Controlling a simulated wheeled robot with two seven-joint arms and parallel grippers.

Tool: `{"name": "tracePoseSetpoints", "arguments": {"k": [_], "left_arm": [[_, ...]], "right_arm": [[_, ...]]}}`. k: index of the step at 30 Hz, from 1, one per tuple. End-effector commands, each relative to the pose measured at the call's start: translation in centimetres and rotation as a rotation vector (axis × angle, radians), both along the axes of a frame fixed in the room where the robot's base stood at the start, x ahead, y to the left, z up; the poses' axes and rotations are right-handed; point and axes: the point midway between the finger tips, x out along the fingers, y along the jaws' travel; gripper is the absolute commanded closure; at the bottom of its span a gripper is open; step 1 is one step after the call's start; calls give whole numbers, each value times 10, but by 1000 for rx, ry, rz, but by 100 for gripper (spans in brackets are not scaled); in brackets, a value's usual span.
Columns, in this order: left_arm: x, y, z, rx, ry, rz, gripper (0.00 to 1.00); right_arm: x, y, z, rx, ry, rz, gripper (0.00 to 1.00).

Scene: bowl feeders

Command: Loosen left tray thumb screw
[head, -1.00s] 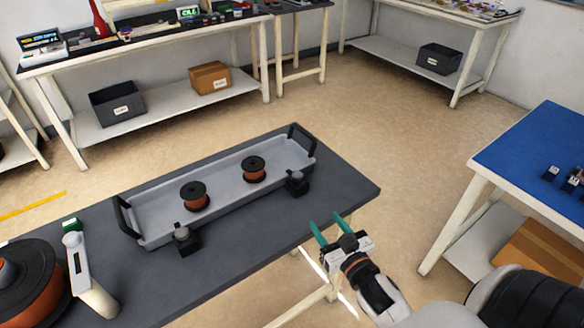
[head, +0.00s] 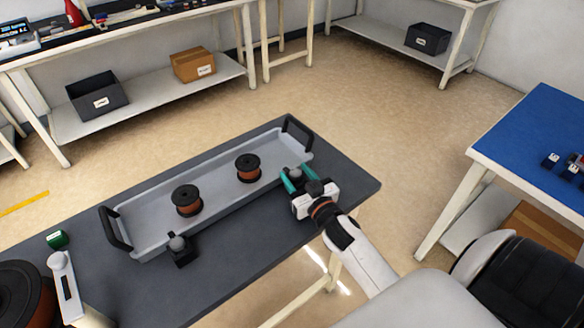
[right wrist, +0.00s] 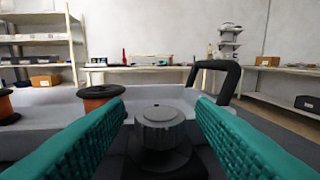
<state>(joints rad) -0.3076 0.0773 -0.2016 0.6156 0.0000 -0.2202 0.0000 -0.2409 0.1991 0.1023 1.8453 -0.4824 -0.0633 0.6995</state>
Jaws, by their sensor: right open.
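A long grey tray (head: 150,215) with black end handles lies on the dark table. The left thumb screw (head: 178,243), a grey knob on a black block, sits at the tray's near side, toward its left end; no gripper is near it. A second such thumb screw (right wrist: 160,128) is at the tray's right end. My right gripper (head: 295,178) is open there, its teal fingers one on each side of that knob, with gaps visible in the right wrist view. In the head view the gripper partly hides this screw.
Two copper-wound spools (head: 187,200) (head: 248,168) stand in the tray. The table front between the screws is clear.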

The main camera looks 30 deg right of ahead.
Motion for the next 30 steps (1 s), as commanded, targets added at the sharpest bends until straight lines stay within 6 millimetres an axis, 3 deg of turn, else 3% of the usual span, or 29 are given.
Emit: {"name": "tracePoseSetpoints", "arguments": {"k": [6,16,17,25,30], "left_arm": [[6,0,1,0,-8,0,64],[10,2,2,1,-15,0,64],[10,2,2,2,-15,0,64],[10,2,2,2,-15,0,64],[10,2,4,2,-15,1,64]], "right_arm": [[23,-2,0,-1,0,0,50],[27,-2,0,-1,1,0,50],[27,-2,0,-1,1,0,51],[27,-2,0,-1,0,0,94],[27,-2,0,-1,1,11,94]]}}
